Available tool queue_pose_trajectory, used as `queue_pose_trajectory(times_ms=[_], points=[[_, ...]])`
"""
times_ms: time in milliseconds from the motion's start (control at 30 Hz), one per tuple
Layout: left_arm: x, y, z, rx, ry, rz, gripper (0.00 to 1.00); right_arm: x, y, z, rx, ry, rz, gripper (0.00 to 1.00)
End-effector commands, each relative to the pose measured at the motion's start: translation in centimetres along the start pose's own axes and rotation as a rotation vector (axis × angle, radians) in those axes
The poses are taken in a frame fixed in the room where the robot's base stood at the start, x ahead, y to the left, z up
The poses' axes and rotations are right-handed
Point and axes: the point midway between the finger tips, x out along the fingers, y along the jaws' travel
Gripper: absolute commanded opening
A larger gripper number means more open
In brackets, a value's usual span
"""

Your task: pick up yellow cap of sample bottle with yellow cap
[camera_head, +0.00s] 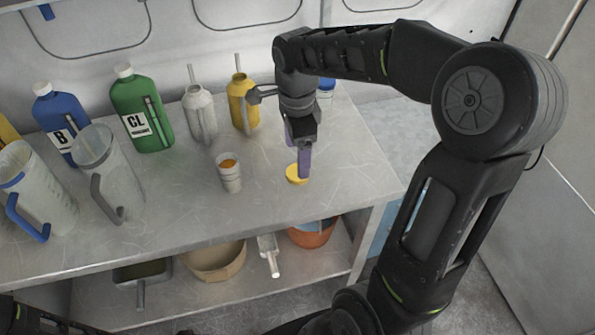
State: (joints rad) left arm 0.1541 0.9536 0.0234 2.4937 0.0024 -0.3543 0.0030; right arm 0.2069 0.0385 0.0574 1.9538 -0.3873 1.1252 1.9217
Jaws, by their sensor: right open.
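The yellow cap (294,178) lies flat on the bench top, to the right of a small clear sample bottle (231,178). The bottle stands upright without a cap and shows amber contents at its top. My right gripper (304,170) points down at the cap, its purple-grey fingers at the cap's right side and hiding part of it. It is open. I cannot tell whether the fingers touch the cap. My left gripper is not in view; only a dark part of my body shows at the lower left corner.
A yellow can (240,105) and a grey can (200,113) with spouts stand behind. Green (142,110) and blue (57,118) jugs and two clear pitchers (115,180) are at left. The bench (180,215) is clear around the cap. Bowls (215,262) sit on the lower shelf.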

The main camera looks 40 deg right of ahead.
Motion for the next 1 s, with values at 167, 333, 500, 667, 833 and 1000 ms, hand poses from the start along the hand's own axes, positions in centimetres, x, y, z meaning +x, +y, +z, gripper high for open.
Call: queue_pose_trajectory(times_ms=[167,333,500,667,833,1000], points=[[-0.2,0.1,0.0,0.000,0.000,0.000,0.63,0.3,0.0,0.0,0.000,0.001,0.002,0.77],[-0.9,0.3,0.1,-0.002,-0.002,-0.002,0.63,2.2,0.1,0.2,-0.001,0.002,0.006,0.77],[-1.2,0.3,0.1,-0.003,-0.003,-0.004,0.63,4.7,0.1,0.3,0.000,0.001,0.004,0.77],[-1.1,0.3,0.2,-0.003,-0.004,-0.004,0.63,5.2,0.0,0.3,-0.001,0.001,0.000,0.77],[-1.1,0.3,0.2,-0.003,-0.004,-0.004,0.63,5.2,0.0,0.3,0.000,0.000,0.000,0.77],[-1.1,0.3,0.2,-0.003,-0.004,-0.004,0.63,5.2,0.0,0.3,0.000,0.000,0.000,0.77]])
